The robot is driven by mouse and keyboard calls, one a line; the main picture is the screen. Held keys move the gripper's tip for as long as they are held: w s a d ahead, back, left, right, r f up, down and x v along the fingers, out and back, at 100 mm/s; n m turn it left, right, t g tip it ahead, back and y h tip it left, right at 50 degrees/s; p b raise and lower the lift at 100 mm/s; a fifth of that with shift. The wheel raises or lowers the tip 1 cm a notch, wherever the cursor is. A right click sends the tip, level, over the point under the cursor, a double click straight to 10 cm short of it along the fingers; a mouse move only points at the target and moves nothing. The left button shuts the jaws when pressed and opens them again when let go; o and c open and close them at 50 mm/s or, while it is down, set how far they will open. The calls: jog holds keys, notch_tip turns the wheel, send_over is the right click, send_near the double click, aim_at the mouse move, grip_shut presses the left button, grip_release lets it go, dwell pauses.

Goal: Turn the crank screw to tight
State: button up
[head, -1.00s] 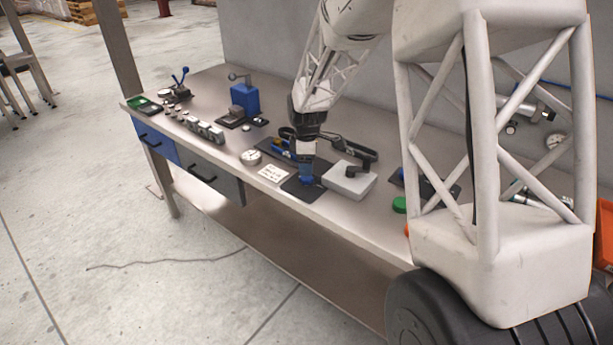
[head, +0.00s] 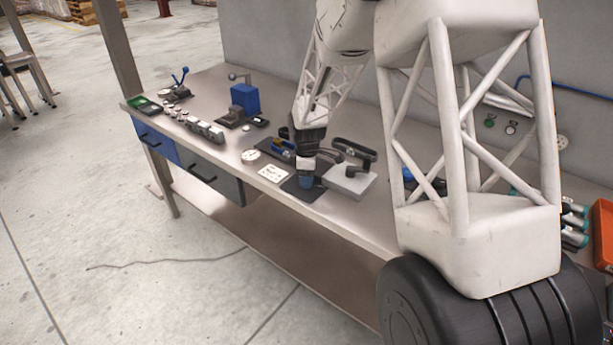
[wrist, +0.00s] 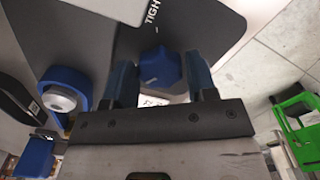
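In the wrist view, a blue faceted knob (wrist: 160,68), apparently the crank screw's grip, shows between the fingers of my gripper (wrist: 162,80). Dark plates lie around it, and part of a label reading "TIGH" (wrist: 152,14) shows beside the knob. My gripper is open, with the blue fingers wide apart on either side of the knob; I cannot tell if either touches it. In the head view, my gripper (head: 305,182) points down over a dark plate (head: 296,190) near the bench's front edge. The screw's arm and shaft are hidden there.
A pale block with a black lever (head: 349,181) stands just right of my gripper. A white card (head: 272,174) and a round dial (head: 251,156) lie to its left. A blue machine (head: 244,97) and a row of weights (head: 204,130) are farther left.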

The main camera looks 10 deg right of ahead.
jog(key=c, duration=0.5)
jog(key=shift+m, duration=0.4)
jog(key=m, duration=2.3)
